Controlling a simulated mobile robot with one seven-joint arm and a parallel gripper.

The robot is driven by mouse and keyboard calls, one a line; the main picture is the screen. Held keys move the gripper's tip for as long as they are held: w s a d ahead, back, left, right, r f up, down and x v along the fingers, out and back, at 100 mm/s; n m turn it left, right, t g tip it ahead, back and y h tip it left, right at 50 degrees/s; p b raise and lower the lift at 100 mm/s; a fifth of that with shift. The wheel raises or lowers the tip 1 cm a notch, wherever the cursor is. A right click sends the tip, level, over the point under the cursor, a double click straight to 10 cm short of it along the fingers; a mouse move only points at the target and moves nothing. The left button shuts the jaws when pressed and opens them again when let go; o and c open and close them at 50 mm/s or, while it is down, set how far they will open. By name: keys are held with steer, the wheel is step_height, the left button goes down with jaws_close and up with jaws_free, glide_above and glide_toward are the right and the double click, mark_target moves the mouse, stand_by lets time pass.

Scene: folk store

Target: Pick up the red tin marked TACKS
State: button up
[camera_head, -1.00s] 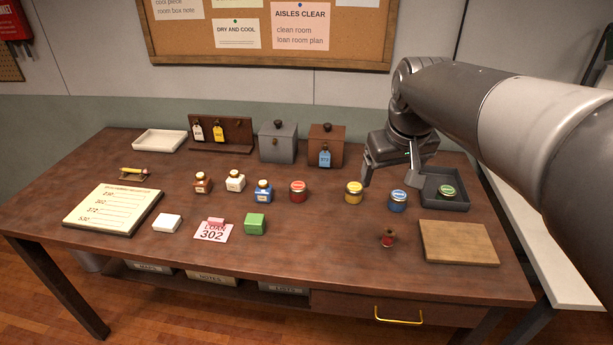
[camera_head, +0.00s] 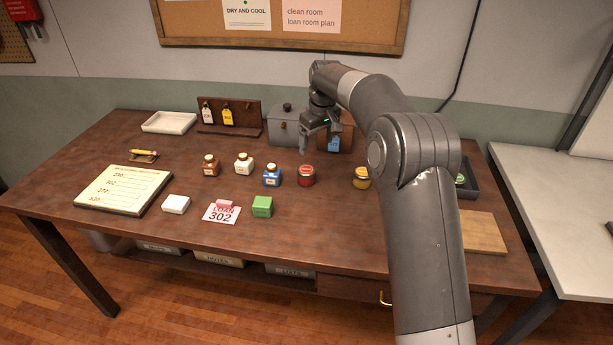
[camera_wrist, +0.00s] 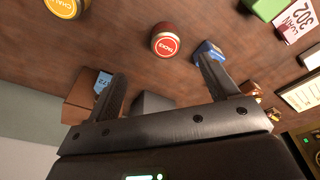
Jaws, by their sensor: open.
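The red tin marked TACKS (camera_head: 306,177) stands upright on the brown table, between a blue-labelled bottle (camera_head: 271,176) and a yellow tin (camera_head: 362,178). Its round red lid with the word TACKS shows in the wrist view (camera_wrist: 165,43). My gripper (camera_head: 319,149) is open and empty, above the table on the far side of the tin, in front of the grey and brown boxes. In the wrist view its two fingers (camera_wrist: 160,70) are spread apart. The tin lies beyond their tips, roughly centred, not between them.
The grey box (camera_head: 283,124) and the brown box with a blue tag (camera_wrist: 102,83) stand close to my gripper. The bottle and yellow tin flank the red tin. A green block (camera_head: 262,207) is nearer the front. My arm hides part of the table's right side.

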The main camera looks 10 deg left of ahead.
mark_target(307, 169)
steer(key=f, duration=0.1)
steer(key=w+a+f, duration=0.1)
steer(key=a+f, duration=0.1)
steer(key=shift+w, duration=0.25)
steer(key=f, duration=0.3)
steer(key=a+f, duration=0.1)
steer(key=f, duration=0.3)
steer(key=w+f, duration=0.1)
steer(key=f, duration=0.2)
steer(key=shift+a+f, duration=0.25)
steer(key=shift+f, duration=0.05)
steer(key=shift+c, duration=0.6)
steer(key=c, duration=1)
steer(key=shift+r, duration=0.15)
